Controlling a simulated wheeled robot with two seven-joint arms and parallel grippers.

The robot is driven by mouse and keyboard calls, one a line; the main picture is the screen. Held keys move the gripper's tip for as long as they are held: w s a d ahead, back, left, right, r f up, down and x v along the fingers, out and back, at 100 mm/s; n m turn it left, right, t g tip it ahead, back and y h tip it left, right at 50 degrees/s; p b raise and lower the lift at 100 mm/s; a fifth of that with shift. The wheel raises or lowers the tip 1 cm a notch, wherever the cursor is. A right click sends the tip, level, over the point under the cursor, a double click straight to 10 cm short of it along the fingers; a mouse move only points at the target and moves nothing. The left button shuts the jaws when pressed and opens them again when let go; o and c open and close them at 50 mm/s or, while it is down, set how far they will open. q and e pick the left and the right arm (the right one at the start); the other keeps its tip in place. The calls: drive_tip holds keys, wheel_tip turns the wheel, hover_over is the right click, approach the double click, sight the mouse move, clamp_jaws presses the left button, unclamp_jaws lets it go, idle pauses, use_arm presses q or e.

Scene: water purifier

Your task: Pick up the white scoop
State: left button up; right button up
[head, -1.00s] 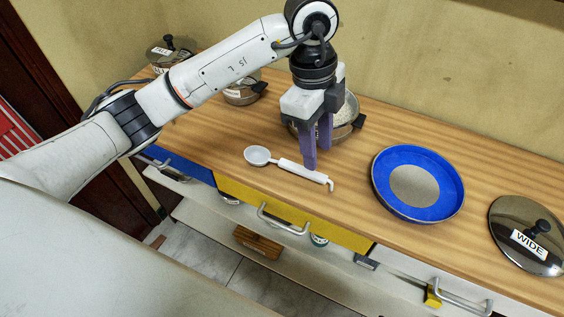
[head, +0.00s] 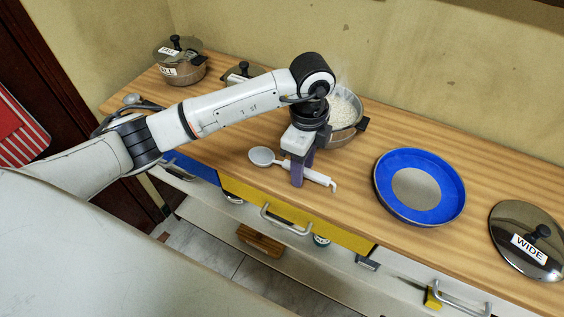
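The white scoop (head: 261,156) lies on the wooden counter near its front edge, with its round bowl to the left and its hooked handle end to the right. My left gripper (head: 303,171) is down over the middle of the handle. Its two purple fingers stand apart, one on the near side and one on the far side of the handle, and look open. The near finger hides part of the handle. I cannot tell whether the fingers touch it. My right gripper is not in view.
A pot of white grains (head: 344,112) stands just behind my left gripper. A blue round dish (head: 453,190) and a lid marked WIDE (head: 508,251) lie to the right. Lidded pots (head: 183,72) stand at the back left. Drawers with handles (head: 286,220) line the counter front.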

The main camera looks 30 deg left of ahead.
use_arm(q)
clamp_jaws()
idle(0.3)
